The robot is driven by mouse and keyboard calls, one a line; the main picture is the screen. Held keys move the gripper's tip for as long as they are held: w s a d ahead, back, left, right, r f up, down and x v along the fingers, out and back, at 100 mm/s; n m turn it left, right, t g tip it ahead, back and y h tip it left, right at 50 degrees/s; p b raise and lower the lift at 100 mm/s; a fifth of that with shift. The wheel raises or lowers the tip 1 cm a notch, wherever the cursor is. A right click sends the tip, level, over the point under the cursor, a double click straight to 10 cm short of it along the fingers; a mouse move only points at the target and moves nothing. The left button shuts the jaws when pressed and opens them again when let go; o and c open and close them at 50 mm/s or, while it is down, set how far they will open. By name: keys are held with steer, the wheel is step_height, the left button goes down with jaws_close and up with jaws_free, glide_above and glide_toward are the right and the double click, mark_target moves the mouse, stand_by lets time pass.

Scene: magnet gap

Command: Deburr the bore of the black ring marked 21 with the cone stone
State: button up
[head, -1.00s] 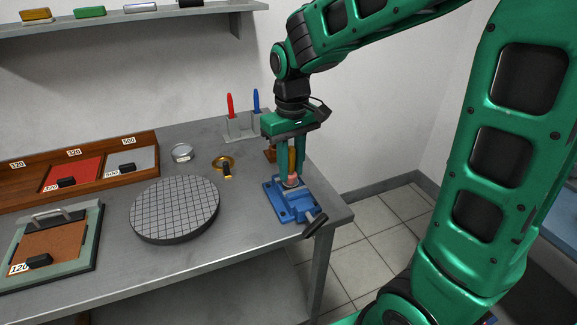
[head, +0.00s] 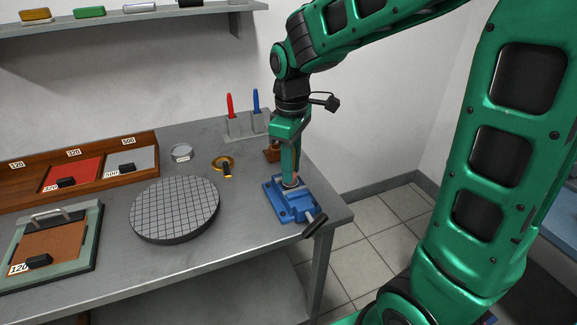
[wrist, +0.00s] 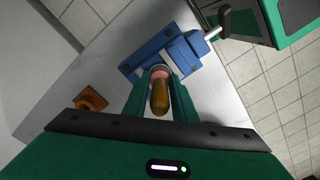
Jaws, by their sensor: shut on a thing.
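My gripper (head: 290,178) points straight down over the blue vise (head: 281,199) at the right end of the bench. It is shut on the cone stone, whose amber handle (wrist: 160,98) and pink stone (wrist: 159,70) show between the fingers in the wrist view. The pink stone is down at the vise jaws (wrist: 168,52). I cannot tell whether it touches anything there. The black ring marked 21 cannot be made out in either view; the vise jaw opening is mostly hidden by the tool and fingers.
An orange-brown block (head: 271,154) stands behind the vise, near a holder with red (head: 230,106) and blue (head: 256,100) handled tools. The vise handle (head: 315,224) sticks out past the front edge.

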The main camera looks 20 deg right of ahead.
stand_by(0.3)
steer(key=m, duration=0.6)
steer(key=shift+m, duration=0.4)
steer(key=n, duration=0.6)
steer(key=shift+n, duration=0.4)
steer(key=m, duration=0.6)
steer(key=shift+m, duration=0.4)
steer(key=n, duration=0.6)
steer(key=shift+n, duration=0.4)
